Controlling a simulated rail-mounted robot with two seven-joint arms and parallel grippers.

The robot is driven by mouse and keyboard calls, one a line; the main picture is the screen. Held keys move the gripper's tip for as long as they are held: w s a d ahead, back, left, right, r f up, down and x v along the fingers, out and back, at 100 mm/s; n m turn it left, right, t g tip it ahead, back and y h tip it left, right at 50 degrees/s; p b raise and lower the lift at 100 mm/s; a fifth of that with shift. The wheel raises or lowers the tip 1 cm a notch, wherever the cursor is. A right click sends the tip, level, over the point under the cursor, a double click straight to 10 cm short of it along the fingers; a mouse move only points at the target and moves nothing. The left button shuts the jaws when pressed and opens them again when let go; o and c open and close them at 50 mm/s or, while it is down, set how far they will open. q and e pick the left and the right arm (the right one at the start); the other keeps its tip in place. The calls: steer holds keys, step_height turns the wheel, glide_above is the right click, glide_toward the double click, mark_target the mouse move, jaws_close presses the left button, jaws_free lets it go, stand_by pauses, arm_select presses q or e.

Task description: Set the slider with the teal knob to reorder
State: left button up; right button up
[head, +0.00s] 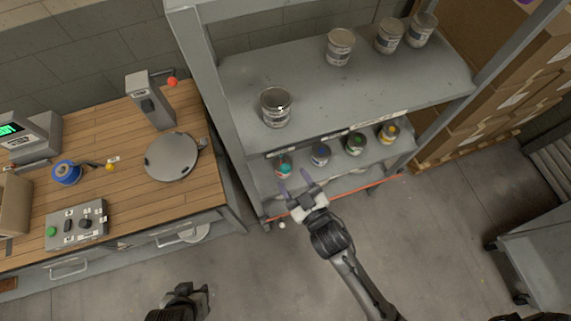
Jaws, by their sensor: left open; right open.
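I cannot make out a separate slider with a teal knob or any reorder marking; the parts are too small or hidden by my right gripper. My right gripper (293,184) is open and empty, in front of the lower shelf's left part. Its two fingers point toward the teal-marked can, apart from it as far as I can tell. My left gripper (204,291) is open at the bottom edge, over the floor, far from the rack.
Several larger cans stand on the upper shelf (235,80). A wooden workbench (120,183) with a control box (77,225) is left. A grey cart (535,265) stands right.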

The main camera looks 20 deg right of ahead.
mark_target(286, 167)
steer(key=shift+x, duration=2.35)
steer(key=shift+c, duration=0.3)
jaws_close()
